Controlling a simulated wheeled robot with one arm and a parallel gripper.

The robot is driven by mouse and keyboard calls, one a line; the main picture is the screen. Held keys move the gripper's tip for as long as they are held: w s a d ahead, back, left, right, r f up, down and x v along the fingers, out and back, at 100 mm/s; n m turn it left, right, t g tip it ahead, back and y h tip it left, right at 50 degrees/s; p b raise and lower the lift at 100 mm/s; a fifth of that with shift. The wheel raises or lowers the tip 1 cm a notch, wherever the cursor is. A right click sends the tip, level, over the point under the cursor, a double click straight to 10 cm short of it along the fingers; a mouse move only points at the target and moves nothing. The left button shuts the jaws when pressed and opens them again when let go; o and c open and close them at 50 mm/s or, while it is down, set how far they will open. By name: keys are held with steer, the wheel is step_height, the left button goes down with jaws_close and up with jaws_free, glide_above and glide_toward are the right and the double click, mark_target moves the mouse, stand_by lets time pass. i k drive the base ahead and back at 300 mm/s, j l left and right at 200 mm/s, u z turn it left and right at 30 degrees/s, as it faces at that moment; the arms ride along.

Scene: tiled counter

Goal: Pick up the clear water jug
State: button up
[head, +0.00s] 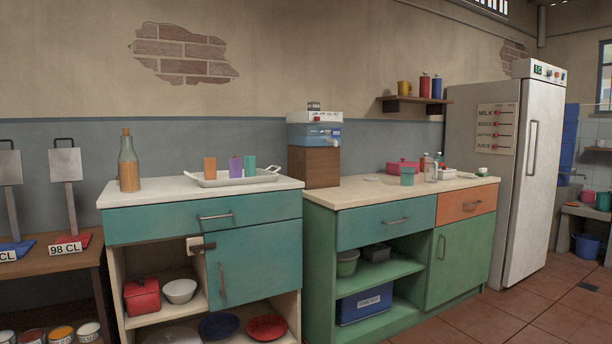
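No clear water jug stands out for certain. A small clear glass vessel (430,172) stands on the right counter top (370,192), toward its back; it is too small to tell whether it is a jug. A see-through blue container (314,136) with a white lid sits on a brown wooden box (315,168) at the left end of the same counter. A clear glass bottle (128,158) with a stopper and orange-brown contents stands on the left counter. My gripper is not in view.
A white tray (215,183) with orange, purple and teal cups lies on the left counter (155,193). Near the glass vessel are a teal cup (407,177) and a pink-red container (402,167). A tall fridge (533,175) stands right. Tiled floor (455,330) shows clear at lower right.

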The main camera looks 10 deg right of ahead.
mark_target(431, 166)
steer(key=i+j+z, duration=0.1)
steer(key=i+z, duration=0.35)
steer(key=z, duration=0.2)
steer(key=i+j+z, duration=0.1)
steer(key=z, duration=0.25)
